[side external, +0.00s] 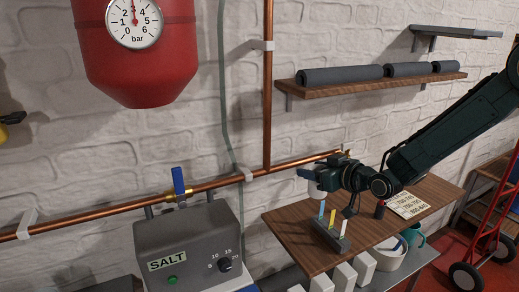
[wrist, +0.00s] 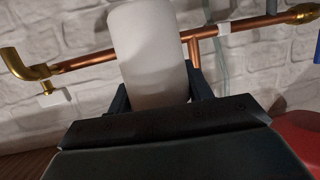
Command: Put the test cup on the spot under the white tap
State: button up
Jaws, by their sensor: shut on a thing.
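The test cup, a plain white cylinder (wrist: 150,55), is held between the two dark fingers of my gripper (wrist: 160,92) in the wrist view. In the side view my gripper (side external: 311,175) is over the left part of the wooden bench, and a pale part of the cup (side external: 315,187) shows at its fingers, above the bench. A brass spout (wrist: 22,66) at the end of the copper pipe, with a small white handle (wrist: 52,98), looks like the white tap; it is apart from the cup. In the side view my arm partly covers that pipe end. I cannot make out the spot.
A rack (side external: 330,236) with coloured strips stands on the wooden bench (side external: 290,222) just below my gripper. A printed card (side external: 407,205) lies to the right. The copper pipe (side external: 215,185) runs along the wall; a grey SALT unit (side external: 190,245) is at left.

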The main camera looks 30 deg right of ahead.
jog(key=s+d+m+h, duration=0.55)
jog(key=s+d, duration=0.35)
jog(key=d, duration=0.5)
jog(key=w+d+f+n, duration=0.1)
jog(key=w+d+f, duration=0.3)
jog(key=w+f, duration=0.7)
jog(key=shift+w+f, duration=0.15)
jog(key=shift+w, duration=1.6)
jog(key=shift+d+n+y, duration=0.1)
jog(key=shift+n+y, duration=0.15)
jog(key=shift+f, duration=2.25)
jog(key=shift+f, duration=1.75)
jog(key=shift+f, duration=0.1)
